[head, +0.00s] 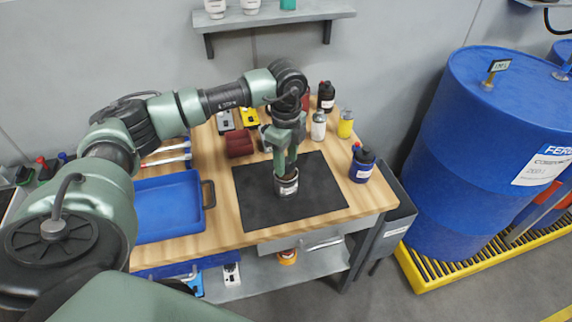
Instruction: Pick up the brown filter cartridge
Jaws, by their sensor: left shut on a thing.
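My left gripper (286,172) reaches down over the black mat on the workbench and is shut on a short upright cylinder, which I take to be the brown filter cartridge (287,187). It has a dark brown body and a pale label band. The fingers hide part of its top. Its base is at or just above the mat (322,192); I cannot tell if they touch. My right gripper is not in view.
A dark blue jar (362,165) stands to the right. A blue tray (168,207) lies left. Blue drums (480,140) stand right of the bench.

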